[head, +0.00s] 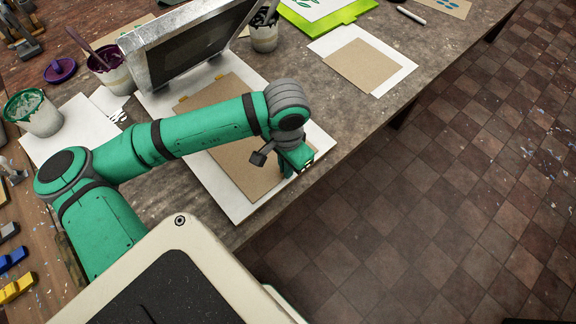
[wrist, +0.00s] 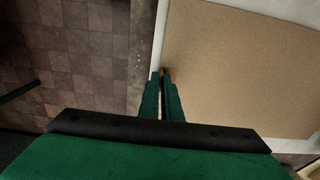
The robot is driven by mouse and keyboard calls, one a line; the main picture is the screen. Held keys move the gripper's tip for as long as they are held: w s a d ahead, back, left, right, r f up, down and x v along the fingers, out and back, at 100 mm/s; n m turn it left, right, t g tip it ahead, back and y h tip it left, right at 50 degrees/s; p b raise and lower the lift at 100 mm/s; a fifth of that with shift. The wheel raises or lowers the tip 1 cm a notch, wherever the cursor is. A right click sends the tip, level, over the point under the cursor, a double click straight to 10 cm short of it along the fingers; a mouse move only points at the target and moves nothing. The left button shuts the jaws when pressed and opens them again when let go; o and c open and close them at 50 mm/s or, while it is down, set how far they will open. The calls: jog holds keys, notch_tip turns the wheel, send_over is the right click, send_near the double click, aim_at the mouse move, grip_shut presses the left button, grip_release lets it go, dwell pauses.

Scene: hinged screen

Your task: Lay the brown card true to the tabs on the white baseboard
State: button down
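The brown card (head: 236,161) lies flat on the white baseboard (head: 236,208), partly hidden under my arm. It also fills much of the wrist view (wrist: 240,70), with a white strip of board along its left side.
A silver-framed hinged screen (head: 185,45) stands tilted up behind the card. Paint pots, purple (head: 108,68) and green (head: 35,113), stand to the left. Another pot (head: 264,32) stands by the screen. A second brown card on white paper (head: 364,66) lies to the right. The table edge is close.

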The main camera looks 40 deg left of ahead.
dwell(0.3)
jog(key=c, duration=1.9)
grip_release()
jog(key=shift+o, duration=0.4)
jog(key=shift+r, duration=3.5)
